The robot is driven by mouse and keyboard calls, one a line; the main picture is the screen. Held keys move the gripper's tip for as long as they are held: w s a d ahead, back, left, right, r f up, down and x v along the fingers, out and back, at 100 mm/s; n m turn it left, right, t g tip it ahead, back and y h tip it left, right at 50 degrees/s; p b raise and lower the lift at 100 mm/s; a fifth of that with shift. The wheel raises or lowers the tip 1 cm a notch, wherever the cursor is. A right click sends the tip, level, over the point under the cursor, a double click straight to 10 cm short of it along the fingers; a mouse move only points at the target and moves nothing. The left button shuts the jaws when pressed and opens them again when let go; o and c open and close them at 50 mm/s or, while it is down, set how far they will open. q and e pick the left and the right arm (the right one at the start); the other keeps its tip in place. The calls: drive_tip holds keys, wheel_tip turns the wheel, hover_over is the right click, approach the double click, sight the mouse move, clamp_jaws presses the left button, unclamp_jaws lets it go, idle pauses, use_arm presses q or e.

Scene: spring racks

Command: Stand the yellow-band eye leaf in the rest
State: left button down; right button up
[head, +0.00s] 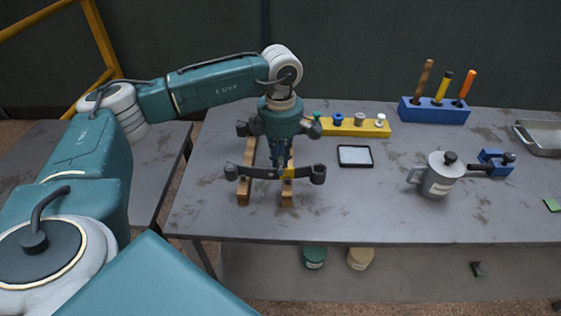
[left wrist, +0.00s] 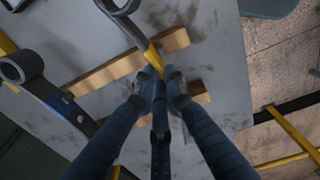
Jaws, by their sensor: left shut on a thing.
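My left gripper (head: 281,165) points down and is shut on the yellow-band eye leaf (head: 262,172), a dark curved strip with a rolled eye at each end. Its yellow band (head: 287,172) is right beside the fingertips. In the left wrist view the yellow band (left wrist: 153,57) shows at my fingertips (left wrist: 160,75). The wooden rest has two rails, a left one (head: 243,188) and a right one (head: 287,195). The leaf lies across and over their near part. I cannot tell whether it touches them. My right gripper is out of view.
A second dark eye leaf (left wrist: 45,90) lies farther back, partly hidden by my gripper. A yellow block with coloured pegs (head: 350,127), a framed pad (head: 355,156), a grey can (head: 440,178) and a blue tool block (head: 435,112) stand to the right. The table's front middle is clear.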

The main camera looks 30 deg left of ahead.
use_arm(q)
drive_tip(key=shift+f+b, duration=0.2)
drive_tip(key=shift+b, duration=0.1)
idle(0.4)
drive_tip(key=c, duration=0.9)
unclamp_jaws()
drive_tip(key=shift+f, duration=0.1)
drive_tip(key=shift+r+p, duration=2.6)
drive_tip(key=shift+r, duration=1.5)
